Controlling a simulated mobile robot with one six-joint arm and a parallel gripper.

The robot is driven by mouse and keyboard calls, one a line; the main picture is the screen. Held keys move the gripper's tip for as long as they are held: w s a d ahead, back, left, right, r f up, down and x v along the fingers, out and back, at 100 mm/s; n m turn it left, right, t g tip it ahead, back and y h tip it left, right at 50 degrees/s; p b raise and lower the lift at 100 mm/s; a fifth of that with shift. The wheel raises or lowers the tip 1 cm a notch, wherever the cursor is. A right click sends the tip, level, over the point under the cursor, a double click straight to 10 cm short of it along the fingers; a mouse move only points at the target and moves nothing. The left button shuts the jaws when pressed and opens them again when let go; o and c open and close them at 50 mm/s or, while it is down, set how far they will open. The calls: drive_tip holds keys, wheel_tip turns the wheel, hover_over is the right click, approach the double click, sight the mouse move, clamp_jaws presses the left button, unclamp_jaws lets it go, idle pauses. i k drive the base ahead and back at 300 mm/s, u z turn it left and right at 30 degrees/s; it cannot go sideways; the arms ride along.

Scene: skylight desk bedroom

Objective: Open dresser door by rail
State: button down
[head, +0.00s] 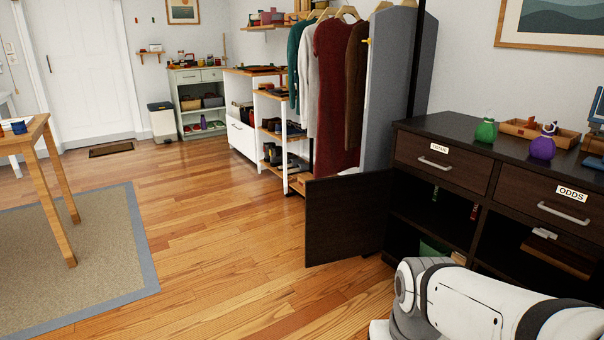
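The dark brown dresser (400,160) stands at the right. Its dresser door (345,218) is swung wide open at the dresser's left side and juts out over the floor. The face of the door that I see is plain and dark. No rail shows on it; the other face is hidden. The compartment behind the door is open to view, with a green item (434,246) low inside. My white arm reaches in at the bottom right, in front of the dresser. My gripper is outside the picture.
Two shut drawers with bar handles (434,162) are above; one label reads ODDS (571,194). Purple (543,146) and green (487,131) pouches and a wooden tray (527,129) stand on top. The wooden floor (215,255) left of the door is clear. Clothes (335,85) hang behind.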

sight(346, 215)
drive_tip(key=u, duration=0.65)
drive_tip(key=i, duration=1.8)
drive_tip(key=z, duration=0.65)
drive_tip(key=k, duration=0.9)
drive_tip(key=z, duration=0.15)
drive_tip(key=i, duration=0.95)
drive_tip(key=u, duration=0.1)
